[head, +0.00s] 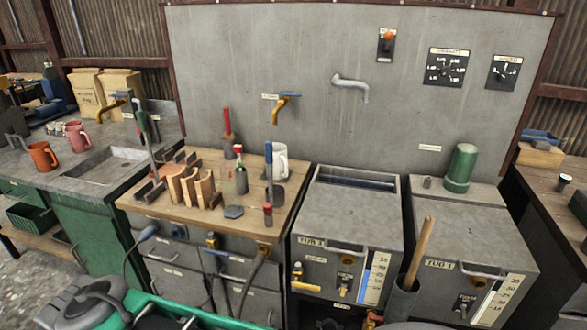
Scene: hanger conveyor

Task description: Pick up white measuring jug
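A white jug (281,161) stands upright at the back right of the wooden worktop (262,223), close to the grey back panel. A tall blue-handled tool (268,157) stands in front of its left side and hides part of it. Any markings on the jug are too small to make out. I cannot make out my gripper in the head view.
Wooden holders (190,186), a dark bottle (241,180) and a red-handled tool (228,123) crowd the worktop. A blue-handled tap (283,106) juts out above it. Right are two grey tubs and a green canister (460,167); left is a sink (108,165).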

